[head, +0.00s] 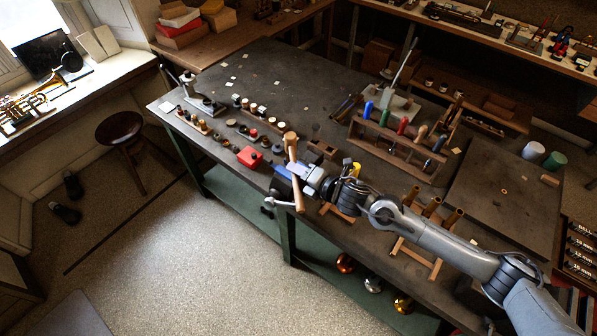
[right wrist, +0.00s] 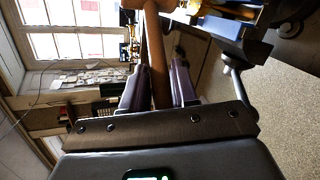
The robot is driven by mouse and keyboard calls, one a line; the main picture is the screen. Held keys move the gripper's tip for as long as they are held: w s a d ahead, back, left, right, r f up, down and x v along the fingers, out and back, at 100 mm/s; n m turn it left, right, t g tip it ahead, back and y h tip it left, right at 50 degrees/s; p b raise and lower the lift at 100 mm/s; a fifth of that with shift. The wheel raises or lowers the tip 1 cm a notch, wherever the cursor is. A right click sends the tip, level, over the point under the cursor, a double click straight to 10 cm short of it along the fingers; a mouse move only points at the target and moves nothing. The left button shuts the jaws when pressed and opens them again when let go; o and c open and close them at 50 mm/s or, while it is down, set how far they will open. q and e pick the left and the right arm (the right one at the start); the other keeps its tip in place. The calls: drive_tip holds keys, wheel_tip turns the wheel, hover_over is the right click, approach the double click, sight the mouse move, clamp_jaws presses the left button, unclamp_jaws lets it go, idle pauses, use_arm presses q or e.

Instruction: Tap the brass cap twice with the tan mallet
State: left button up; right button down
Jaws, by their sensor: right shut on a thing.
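The tan mallet is held by my right gripper (head: 297,174). Its head (head: 290,145) points away toward the table's far side, and its handle (head: 300,203) hangs toward the front edge. In the right wrist view the two fingers (right wrist: 157,90) close on the wooden handle (right wrist: 157,50), with the head cut off at the top edge. A brass-coloured piece (right wrist: 230,9) shows beside the mallet there, by a blue vise; I cannot tell whether it is the brass cap. In the head view the cap is not clearly visible. My left gripper is not in view.
The blue vise (head: 281,172) sits at the table's front edge, close to the mallet. A wooden tool rack (head: 395,148) stands to the right. The table's far left is mostly clear.

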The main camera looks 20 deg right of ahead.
idle(0.6)
wheel_tip(320, 180, down, 4)
drive_tip(key=b, duration=0.3)
drive_tip(key=shift+r+p, duration=1.1)
drive_tip(key=shift+r, duration=0.65)
